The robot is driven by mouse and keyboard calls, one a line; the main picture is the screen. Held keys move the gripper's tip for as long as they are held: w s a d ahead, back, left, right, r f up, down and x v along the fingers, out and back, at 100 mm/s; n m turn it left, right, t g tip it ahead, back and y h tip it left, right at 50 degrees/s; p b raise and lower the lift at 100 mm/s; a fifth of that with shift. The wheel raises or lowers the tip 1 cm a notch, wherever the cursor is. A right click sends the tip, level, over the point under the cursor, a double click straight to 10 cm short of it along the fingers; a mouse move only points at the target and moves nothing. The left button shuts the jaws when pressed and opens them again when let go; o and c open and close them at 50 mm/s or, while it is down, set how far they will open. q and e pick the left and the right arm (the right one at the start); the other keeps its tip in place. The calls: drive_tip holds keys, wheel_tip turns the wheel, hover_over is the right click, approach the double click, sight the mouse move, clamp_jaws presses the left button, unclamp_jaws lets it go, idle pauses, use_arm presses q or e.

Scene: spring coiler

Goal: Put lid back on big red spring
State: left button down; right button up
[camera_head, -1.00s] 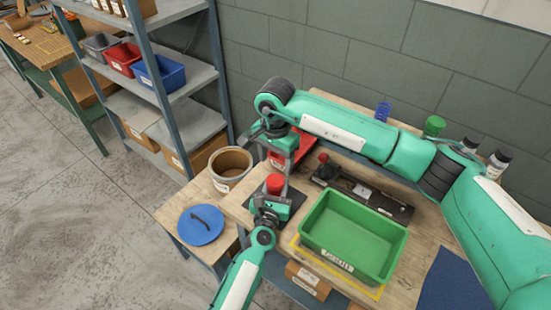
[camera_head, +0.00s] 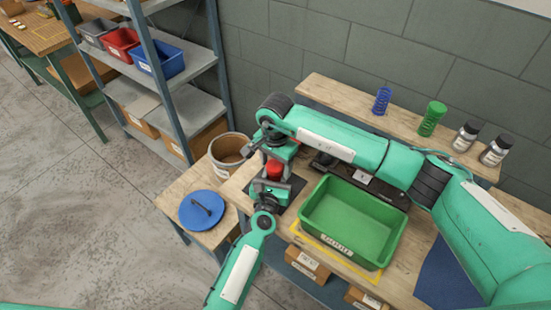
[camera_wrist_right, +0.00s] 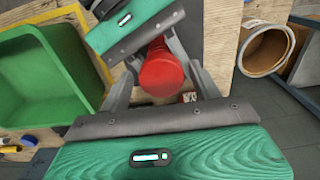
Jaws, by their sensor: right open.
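A smooth red cylindrical piece (camera_head: 275,169) stands over a dark pad (camera_head: 297,186) at the left end of the bench; I cannot make out coils, or where lid and spring part. My right gripper (camera_head: 277,156) comes from behind it. In the right wrist view the red piece (camera_wrist_right: 161,72) lies between my right gripper's open fingers (camera_wrist_right: 165,85), and I cannot tell if they touch it. My left gripper (camera_head: 272,182) is close in front of the red piece, facing my right one. Its fingers are partly hidden, so I cannot tell whether it grips.
A green bin (camera_head: 352,225) stands just right of the grippers. A blue disc with a dark handle (camera_head: 202,210) lies on the left side table near an open round tub (camera_head: 231,149). A blue spring (camera_head: 381,101), green spring (camera_head: 432,119) and two jars (camera_head: 495,146) stand on the rear shelf.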

drive_tip(key=c, duration=1)
drive_tip(key=m, duration=0.8)
drive_tip(key=shift+m, duration=0.4)
drive_tip(key=m, duration=0.4)
drive_tip(key=shift+m, duration=0.3)
use_arm(q)
drive_tip(key=shift+a, duration=0.1)
use_arm(e)
drive_tip(key=m, duration=0.5)
drive_tip(key=shift+f, duration=0.1)
drive_tip(key=o, duration=1.2)
drive_tip(key=shift+c, duration=0.2)
wheel_tip(320, 180, up, 12)
